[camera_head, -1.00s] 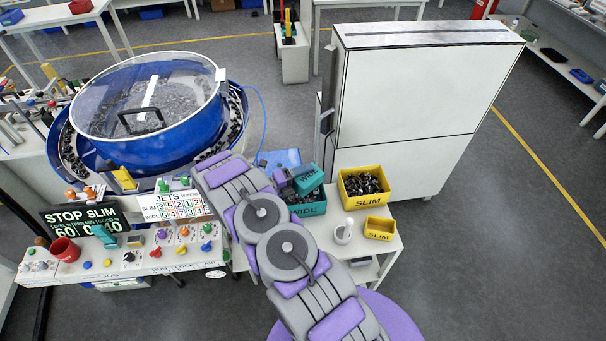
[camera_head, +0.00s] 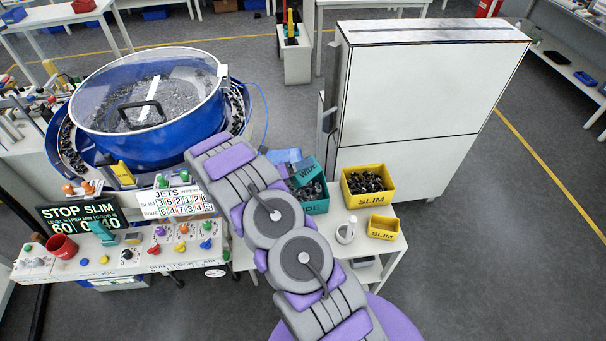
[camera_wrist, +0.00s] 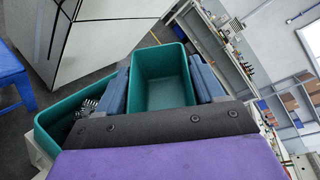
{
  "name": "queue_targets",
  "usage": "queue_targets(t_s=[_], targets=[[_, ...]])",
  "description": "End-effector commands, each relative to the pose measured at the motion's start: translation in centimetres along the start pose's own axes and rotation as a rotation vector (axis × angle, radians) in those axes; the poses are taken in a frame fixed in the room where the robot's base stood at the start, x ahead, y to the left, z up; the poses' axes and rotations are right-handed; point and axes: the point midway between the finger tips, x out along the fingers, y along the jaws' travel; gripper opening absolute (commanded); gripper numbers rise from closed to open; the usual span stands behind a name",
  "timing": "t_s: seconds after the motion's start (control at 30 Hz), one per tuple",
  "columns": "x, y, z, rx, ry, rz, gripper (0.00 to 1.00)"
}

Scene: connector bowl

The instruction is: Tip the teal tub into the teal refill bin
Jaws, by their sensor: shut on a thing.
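The teal tub (camera_head: 305,171), labelled WIDE, is held above the teal refill bin (camera_head: 319,206) and looks tilted in the head view. In the wrist view the tub (camera_wrist: 160,82) sits between my gripper's two blue-grey fingers (camera_wrist: 163,92), which are shut on it. The part of its inside that shows is bare teal with no parts visible. The refill bin, also labelled WIDE, stands on the white table and holds dark parts. It shows at the lower left of the wrist view (camera_wrist: 52,117). My arm hides most of the gripper in the head view.
A yellow SLIM bin (camera_head: 367,200) with dark parts and a small yellow SLIM tub (camera_head: 382,228) stand right of the teal bin. A white cabinet (camera_head: 420,100) rises behind. The blue bowl feeder (camera_head: 150,115) and control panel (camera_head: 130,255) are at left.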

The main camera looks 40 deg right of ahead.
Motion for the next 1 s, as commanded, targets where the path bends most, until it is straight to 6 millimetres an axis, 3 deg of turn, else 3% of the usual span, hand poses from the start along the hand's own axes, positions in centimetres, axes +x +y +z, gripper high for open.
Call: queue_targets(t_s=[0.3, 0.5, 0.7, 1.0], targets=[[-0.3, -1.3, 1.1, 0.536, 0.007, 0.153, 0.36], [-0.3, -2.5, 1.1, 0.771, 0.019, 0.195, 0.36], [-0.3, -3.2, 1.1, 0.870, 0.027, 0.209, 0.36], [-0.3, -3.3, 1.2, 0.878, 0.027, 0.210, 0.36]])
